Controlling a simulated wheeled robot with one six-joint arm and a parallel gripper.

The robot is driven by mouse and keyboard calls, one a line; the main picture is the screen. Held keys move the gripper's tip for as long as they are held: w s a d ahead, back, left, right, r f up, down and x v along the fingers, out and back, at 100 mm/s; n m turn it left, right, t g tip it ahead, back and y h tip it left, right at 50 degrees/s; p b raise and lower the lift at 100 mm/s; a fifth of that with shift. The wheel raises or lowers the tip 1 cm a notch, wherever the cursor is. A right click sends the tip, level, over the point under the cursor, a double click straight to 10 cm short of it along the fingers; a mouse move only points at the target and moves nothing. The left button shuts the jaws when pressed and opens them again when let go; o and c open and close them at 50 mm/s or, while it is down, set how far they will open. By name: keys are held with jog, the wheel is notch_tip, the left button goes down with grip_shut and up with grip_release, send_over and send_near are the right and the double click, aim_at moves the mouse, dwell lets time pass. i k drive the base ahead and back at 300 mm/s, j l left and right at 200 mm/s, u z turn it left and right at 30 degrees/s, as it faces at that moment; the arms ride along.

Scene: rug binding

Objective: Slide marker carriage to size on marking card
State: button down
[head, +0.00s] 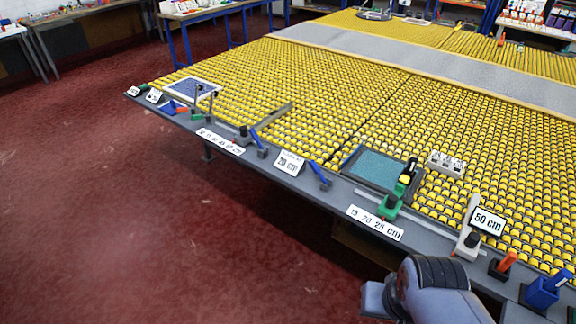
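A green carriage (389,207) with an upright black-and-yellow part sits on a thin rail along the table's front edge. A white scale strip (375,223) in front of it seems to read 15 20 25 cm. A white card (289,163) left of it reads 20 or 28 cm; I cannot tell. Another card (488,220), to the right, reads 50 cm. A second scale strip (220,141) lies further left, its numbers too small to read surely, with a dark slider-like piece (243,136) behind it. My gripper is not in view; only a grey arm part shows at the bottom right.
A teal pad in a dark frame (352,157) lies behind the carriage. A white block with holes (446,163), a blue-handled tool (320,175), an orange-handled piece (503,264) and a blue holder (543,291) stand nearby. Yellow rollers cover the table. Red floor (130,230) is clear at left.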

aim_at(389, 208)
jog(key=i+l+z, duration=0.2)
jog(key=i+l, duration=0.2)
jog(key=i+l+z, duration=0.25)
jog(key=i, duration=0.35)
